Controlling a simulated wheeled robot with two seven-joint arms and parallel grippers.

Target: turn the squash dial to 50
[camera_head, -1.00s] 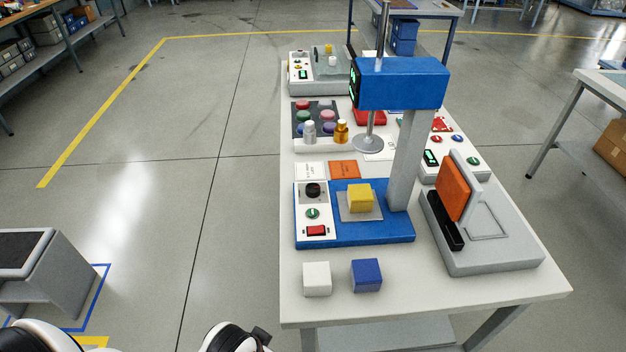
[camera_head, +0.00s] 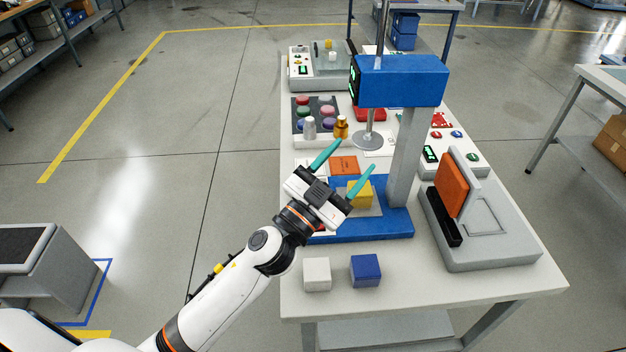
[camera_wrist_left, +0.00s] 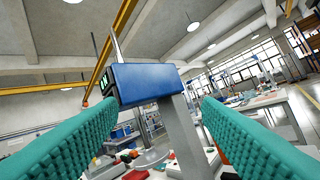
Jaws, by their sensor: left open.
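The blue squash press has a base (camera_head: 375,229), a grey column (camera_head: 405,160) and a blue head (camera_head: 403,82). The head also shows in the wrist view (camera_wrist_left: 148,82). A yellow block (camera_head: 359,198) sits on the plate of the base. My left gripper (camera_head: 356,155) is open and empty, its teal fingers spread, above the press's left side. It covers most of the white control panel, so the black dial there is hidden and its setting cannot be read. In the wrist view the fingers (camera_wrist_left: 160,115) stand wide apart with nothing between them. My right gripper is out of view.
A white cube (camera_head: 317,274) and a blue cube (camera_head: 366,271) stand at the table's near edge. A grey device with an orange pad (camera_head: 452,185) stands right of the press. Small metal and amber weights (camera_head: 341,128) stand behind.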

